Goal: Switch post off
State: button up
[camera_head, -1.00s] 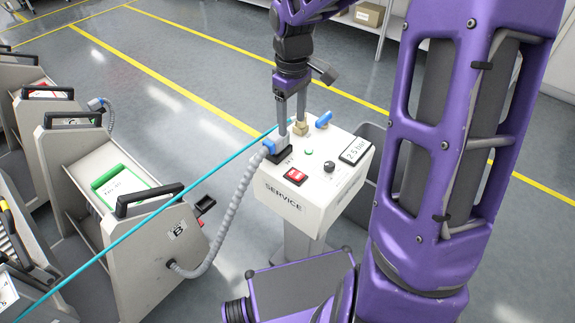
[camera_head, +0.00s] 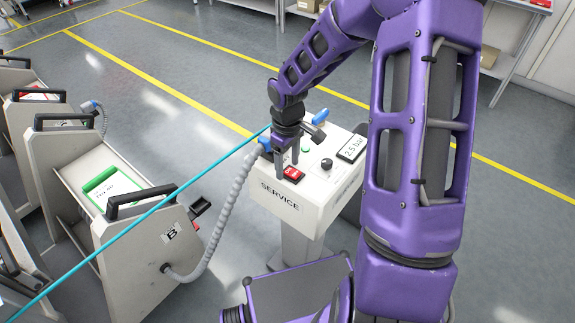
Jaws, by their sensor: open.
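The white service post (camera_head: 280,202), marked SERVICE, stands in the middle of the view. A red rocker switch (camera_head: 293,175) is on its top near the front edge; which side is pressed is too small to tell. A black knob (camera_head: 326,164) and a display reading 2.5 bar (camera_head: 352,148) are to its right. A small green lamp (camera_head: 306,150) is behind the switch and looks lit. My gripper (camera_head: 291,166) is open and empty, pointing down close over the switch. I cannot tell whether a finger touches it. The gripper partly hides the post's rear left top.
A grey hose (camera_head: 231,200) runs from the post's blue plug (camera_head: 265,143) to trolley B (camera_head: 150,245) on the left. A cyan line (camera_head: 140,217) crosses above the trolleys. More trolleys stand at far left. Open floor lies behind the post.

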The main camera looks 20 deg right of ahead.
jog(key=shift+f, duration=0.1)
grip_shut()
dwell(0.3)
jog(key=shift+s, duration=0.1)
jog(key=shift+s+d+r+t+y+p, duration=0.15)
jog(key=shift+t+y+p, duration=0.3)
jog(key=shift+t+p, duration=0.1)
jog(key=shift+s+d+r+t+y+p, duration=0.1)
jog(key=shift+s+r+t+y+p, duration=0.05)
jog(key=shift+t+y+p, duration=0.35)
jog(key=shift+s+f+t+y+p, duration=0.1)
jog(key=shift+t+y+p, duration=0.35)
jog(key=shift+t+p, duration=0.3)
grip_release()
